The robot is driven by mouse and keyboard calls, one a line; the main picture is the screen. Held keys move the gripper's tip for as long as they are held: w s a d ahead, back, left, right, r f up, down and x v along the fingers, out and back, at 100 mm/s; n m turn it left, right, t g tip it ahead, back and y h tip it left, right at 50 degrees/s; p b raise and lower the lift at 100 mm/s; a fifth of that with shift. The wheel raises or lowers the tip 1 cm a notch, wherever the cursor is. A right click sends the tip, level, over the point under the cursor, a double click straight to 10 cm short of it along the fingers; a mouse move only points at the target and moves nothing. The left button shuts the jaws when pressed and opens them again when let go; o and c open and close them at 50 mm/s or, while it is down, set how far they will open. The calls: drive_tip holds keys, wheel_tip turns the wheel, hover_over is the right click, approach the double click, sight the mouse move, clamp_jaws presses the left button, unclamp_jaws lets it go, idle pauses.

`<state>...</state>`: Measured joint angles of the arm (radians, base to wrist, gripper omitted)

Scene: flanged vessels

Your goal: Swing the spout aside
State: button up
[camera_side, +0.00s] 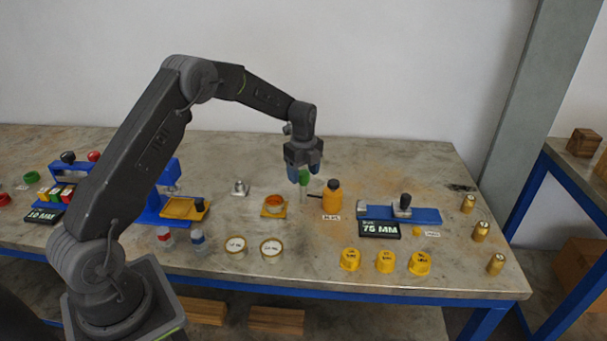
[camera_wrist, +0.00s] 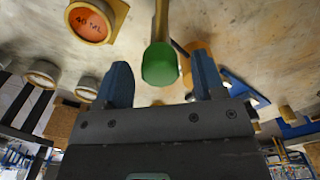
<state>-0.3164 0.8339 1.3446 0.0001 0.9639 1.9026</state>
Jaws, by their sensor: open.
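An orange-brown vessel with a dark top (camera_side: 332,197) stands upright on the bench, right of my gripper. A thin dark spout (camera_side: 314,196) points left from it. My gripper (camera_side: 304,175) points down above the spout's outer end, its blue fingers apart. A green-tipped piece (camera_side: 304,178) shows between the fingers. In the wrist view the green tip (camera_wrist: 160,66) lies between the open fingers with a gap on both sides, and a tan rod runs up from it. Whether it joins the spout is unclear. The vessel (camera_wrist: 197,46) is partly hidden behind the right finger there.
A yellow square holder with an orange round dish (camera_side: 274,205) is left of the vessel. A blue fixture (camera_side: 425,216) and a "75 MM" display (camera_side: 379,229) are to the right. Yellow caps (camera_side: 385,261) and two round labelled tins (camera_side: 271,248) stand in front. Bare bench lies behind the vessel.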

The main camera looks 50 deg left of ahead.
wheel_tip(320, 180, up, 13)
idle(0.3)
drive_tip(key=s+d+r+n+t, duration=0.3)
drive_tip(key=s+d+r+n, duration=0.5)
drive_tip(key=s+d+r, duration=0.4)
drive_tip(key=s+d+f+n+t, duration=0.1)
drive_tip(key=s+n, duration=0.4)
drive_tip(key=s, duration=0.5)
drive_tip(key=s+d+f+n+t, duration=0.1)
drive_tip(key=s+d+f+n, duration=0.2)
drive_tip(key=s, duration=0.7)
drive_tip(key=shift+d+n+t, duration=0.3)
drive_tip(key=shift+d+n, duration=0.15)
drive_tip(key=shift+n, duration=0.65)
